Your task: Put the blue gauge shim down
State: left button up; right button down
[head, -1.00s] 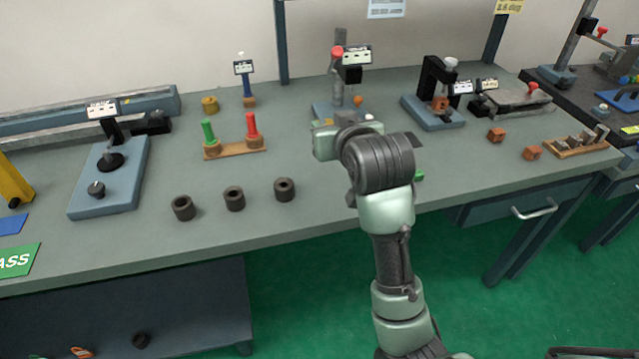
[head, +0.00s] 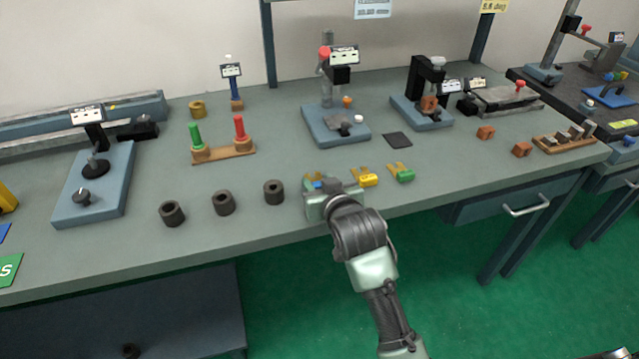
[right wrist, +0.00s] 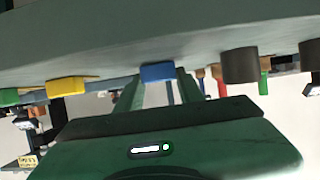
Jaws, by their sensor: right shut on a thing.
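My right gripper (head: 320,187) is low over the front part of the bench and shut on the blue gauge shim (head: 311,182). My left gripper is not in view.
Several dark rings (head: 223,203) stand to the left of the gripper. Behind it is a blue-based gauge stand (head: 318,128), with a dark square pad (head: 397,139) to its right. A wooden peg rack (head: 224,154) stands behind the rings. The bench's front edge is close.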

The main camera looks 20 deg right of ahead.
jog(key=shift+f, duration=0.15)
jog(key=c, duration=0.9)
grip_release()
